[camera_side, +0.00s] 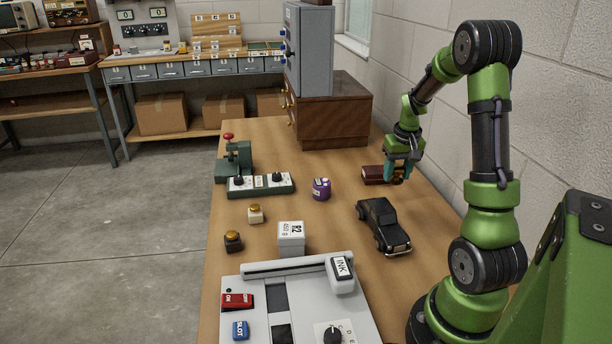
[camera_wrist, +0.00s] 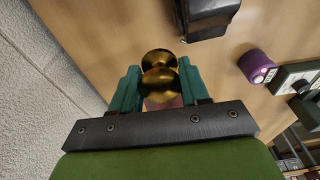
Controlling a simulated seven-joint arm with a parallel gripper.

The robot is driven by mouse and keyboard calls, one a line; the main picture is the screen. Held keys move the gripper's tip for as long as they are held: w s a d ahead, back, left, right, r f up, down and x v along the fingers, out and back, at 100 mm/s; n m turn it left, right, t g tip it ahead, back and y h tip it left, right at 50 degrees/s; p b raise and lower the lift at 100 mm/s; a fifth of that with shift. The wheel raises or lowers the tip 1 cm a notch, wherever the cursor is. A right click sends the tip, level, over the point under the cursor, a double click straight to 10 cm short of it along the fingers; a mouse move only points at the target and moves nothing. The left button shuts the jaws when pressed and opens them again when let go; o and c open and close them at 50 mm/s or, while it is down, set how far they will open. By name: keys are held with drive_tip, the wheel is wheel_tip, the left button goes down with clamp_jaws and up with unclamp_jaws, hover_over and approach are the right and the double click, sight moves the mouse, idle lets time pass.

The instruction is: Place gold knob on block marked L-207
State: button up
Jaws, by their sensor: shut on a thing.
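My gripper (camera_side: 398,172) is low over the right side of the table, beside a dark red block (camera_side: 373,175). In the wrist view my gripper (camera_wrist: 160,82) is shut on the gold knob (camera_wrist: 159,60), a shiny double-rounded piece between the teal fingers. A small part of the knob (camera_side: 398,181) shows below the fingers in the side view. A pinkish-red patch shows behind the knob in the wrist view; I cannot tell if it touches. The red block has a pale label, too small to read. I cannot make out L-207 on anything.
A black toy car (camera_side: 383,226) stands in front of my gripper. A purple cylinder (camera_side: 321,189), a switch box (camera_side: 261,185) and a white box (camera_side: 291,240) lie left. Two small amber-topped blocks, one white (camera_side: 255,215) and one dark (camera_side: 233,242), stand further left. A wooden cabinet (camera_side: 335,110) stands behind.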

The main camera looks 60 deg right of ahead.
hover_over(378, 169)
drive_tip(key=shift+s+a+f, duration=0.1)
drive_tip(key=shift+s+f, duration=0.1)
drive_tip(key=shift+f, duration=2.35)
drive_tip(key=shift+f, duration=0.15)
drive_tip(key=o, duration=1.2)
